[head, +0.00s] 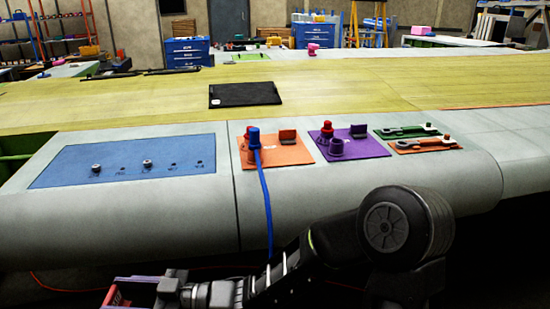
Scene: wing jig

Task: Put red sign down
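A red piece with pale marks, which looks like the red sign (117,297), shows at the bottom left of the head view, cut off by the frame's lower edge. My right gripper (135,289) reaches in from the right, low in front of the wing's rounded front edge, and appears shut on this red piece. The fingertips are small and partly cut off, so the exact grip is hard to see. My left gripper is not in view.
A black tablet (245,94) lies behind.

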